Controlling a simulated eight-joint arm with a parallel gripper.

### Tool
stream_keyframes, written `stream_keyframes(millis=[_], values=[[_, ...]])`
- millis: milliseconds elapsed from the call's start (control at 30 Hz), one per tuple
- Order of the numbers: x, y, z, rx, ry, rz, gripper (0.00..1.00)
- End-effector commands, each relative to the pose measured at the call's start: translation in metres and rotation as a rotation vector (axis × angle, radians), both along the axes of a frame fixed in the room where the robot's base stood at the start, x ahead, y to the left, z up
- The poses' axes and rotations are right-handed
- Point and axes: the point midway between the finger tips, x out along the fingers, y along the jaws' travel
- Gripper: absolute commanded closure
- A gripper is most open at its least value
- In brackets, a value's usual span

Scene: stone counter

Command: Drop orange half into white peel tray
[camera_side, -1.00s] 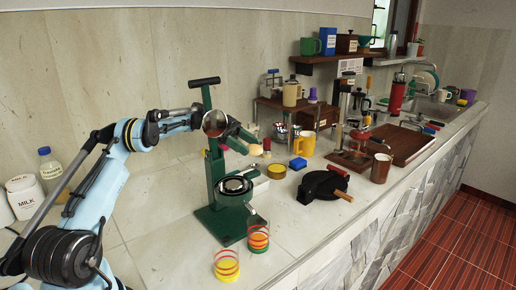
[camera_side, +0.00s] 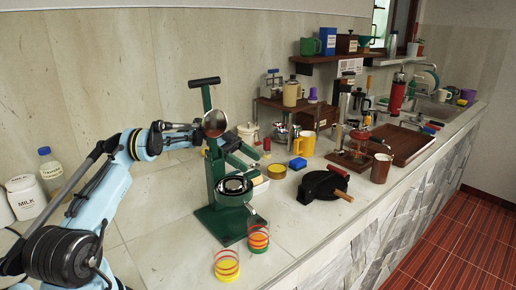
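My gripper (camera_side: 197,133) is at the upper left of a green lever press (camera_side: 212,180), close to its column and its round metal dome (camera_side: 215,123). Two dark finger bars show, but the tips are partly hidden by the press, so I cannot tell whether they hold anything. I cannot make out an orange half for certain. No white peel tray can be clearly identified. A metal-rimmed cup (camera_side: 235,185) sits on the press under the dome.
Milk containers (camera_side: 26,195) stand at the left.

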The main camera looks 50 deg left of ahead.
Motion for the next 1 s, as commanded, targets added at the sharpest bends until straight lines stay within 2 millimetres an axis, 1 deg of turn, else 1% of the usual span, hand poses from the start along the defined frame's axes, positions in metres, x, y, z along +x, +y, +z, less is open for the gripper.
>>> stream_keyframes(millis=[33,67,100,333,433,533,767,800,900,1000], values=[[0.000,0.000,0.000,0.000,0.000,0.000,0.17],[0.000,0.000,0.000,0.000,0.000,0.000,0.13],[0.000,0.000,0.000,0.000,0.000,0.000,0.11],[0.000,0.000,0.000,0.000,0.000,0.000,0.11],[-0.001,0.003,0.001,0.000,0.001,0.000,0.11],[-0.005,0.012,0.005,0.001,0.001,0.001,0.11],[-0.017,0.042,0.018,0.001,0.000,0.003,0.11],[-0.019,0.045,0.022,0.000,0.000,0.001,0.11],[-0.018,0.043,0.044,0.000,0.000,-0.001,0.11],[-0.018,0.043,0.062,0.000,0.000,-0.001,0.11]])
